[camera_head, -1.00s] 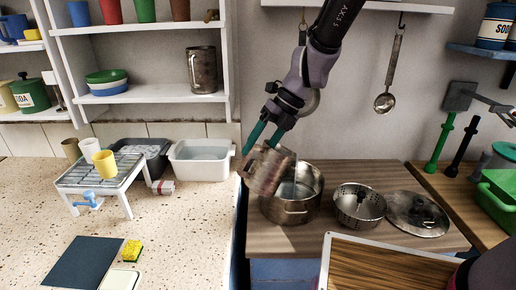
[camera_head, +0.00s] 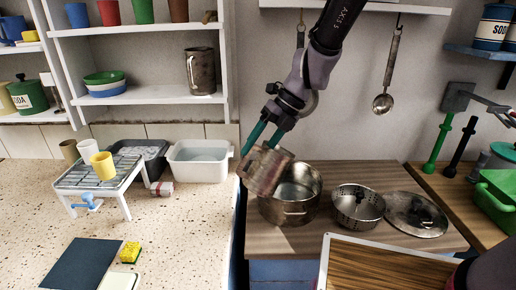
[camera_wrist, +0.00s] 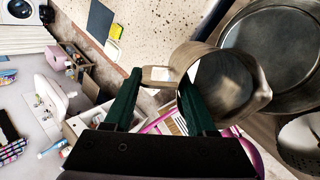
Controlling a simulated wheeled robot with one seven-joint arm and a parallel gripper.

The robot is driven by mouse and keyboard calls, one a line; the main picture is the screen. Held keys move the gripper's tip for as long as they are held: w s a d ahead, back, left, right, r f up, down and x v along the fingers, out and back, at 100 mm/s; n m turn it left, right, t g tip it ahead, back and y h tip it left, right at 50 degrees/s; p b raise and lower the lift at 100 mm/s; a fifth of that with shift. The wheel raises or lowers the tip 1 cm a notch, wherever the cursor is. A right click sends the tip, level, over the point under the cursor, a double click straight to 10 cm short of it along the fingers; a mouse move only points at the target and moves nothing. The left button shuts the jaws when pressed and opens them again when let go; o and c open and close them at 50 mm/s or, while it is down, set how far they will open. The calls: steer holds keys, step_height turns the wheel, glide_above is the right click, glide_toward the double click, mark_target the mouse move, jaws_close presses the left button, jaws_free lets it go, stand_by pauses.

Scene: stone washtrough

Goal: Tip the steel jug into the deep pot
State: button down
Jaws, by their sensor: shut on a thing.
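The steel jug (camera_head: 268,173) hangs in my gripper (camera_head: 257,146), tilted with its mouth toward the deep pot (camera_head: 298,212). In the wrist view my gripper (camera_wrist: 160,78) is shut on the jug's handle, with the jug (camera_wrist: 252,112) to the right of the fingers. The jug is at the pot's left side, its mouth side near and slightly above the pot's rim. The pot (camera_wrist: 285,45) shows large and open beyond the jug in the wrist view. I cannot tell whether liquid is left in the jug or is flowing.
A colander (camera_head: 358,207) and a lid (camera_head: 415,214) lie right of the pot on the wooden counter (camera_head: 330,172). A wood-topped board (camera_head: 390,268) is in front. A white basin (camera_head: 200,160) and a rack with cups (camera_head: 100,175) stand left. A ladle (camera_head: 384,100) hangs behind.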

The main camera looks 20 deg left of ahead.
mark_target(267, 146)
steer(key=shift+w+d+r+g+y, duration=0.2)
steer(key=shift+w+d+g+y, duration=0.2)
steer(key=shift+w+g, duration=0.1)
stand_by(2.2)
steer(key=shift+w+d+r+g+y, duration=0.1)
steer(key=shift+w+d+g+y, duration=0.7)
steer(key=shift+y, duration=0.3)
stand_by(4.2)
